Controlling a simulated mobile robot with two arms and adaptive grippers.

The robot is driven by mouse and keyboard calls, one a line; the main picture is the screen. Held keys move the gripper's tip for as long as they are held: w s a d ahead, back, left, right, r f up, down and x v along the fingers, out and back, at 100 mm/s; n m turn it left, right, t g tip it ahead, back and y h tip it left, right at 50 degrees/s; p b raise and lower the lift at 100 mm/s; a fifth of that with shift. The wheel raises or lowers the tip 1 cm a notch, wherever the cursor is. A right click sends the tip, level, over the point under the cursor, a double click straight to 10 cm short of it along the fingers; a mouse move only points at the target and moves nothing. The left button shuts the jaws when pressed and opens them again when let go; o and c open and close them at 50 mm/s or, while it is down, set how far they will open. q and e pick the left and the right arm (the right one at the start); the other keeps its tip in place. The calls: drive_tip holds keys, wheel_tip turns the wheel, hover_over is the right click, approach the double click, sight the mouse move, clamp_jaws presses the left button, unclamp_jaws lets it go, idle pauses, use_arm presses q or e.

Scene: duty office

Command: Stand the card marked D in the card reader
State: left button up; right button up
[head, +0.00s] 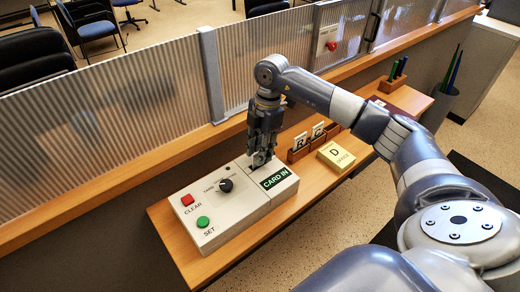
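The card reader (228,208) is a light grey box on the wooden shelf, with a lit green CARD IN display (273,180). My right gripper (260,160) points down at the reader's top, just left of the display. Its fingers hide the spot under them, and I cannot tell whether they hold a card. No card marked D shows clearly. Two pale cards, one marked R (300,142) and one beside it (318,130) that may read C or G, stand in a wooden rack (298,156). My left gripper is not in view.
A yellow block (336,156) lettered D and OFFICE lies beside the rack. The reader has a red CLEAR button (187,199), a green SET button (203,222) and a black knob (226,185). A ribbed glass screen (110,120) runs behind the shelf (175,235).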

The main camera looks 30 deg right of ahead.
wheel_tip(320, 180, up, 12)
drive_tip(key=d, duration=0.1)
drive_tip(key=shift+d, duration=0.4)
drive_tip(key=shift+f, duration=0.15)
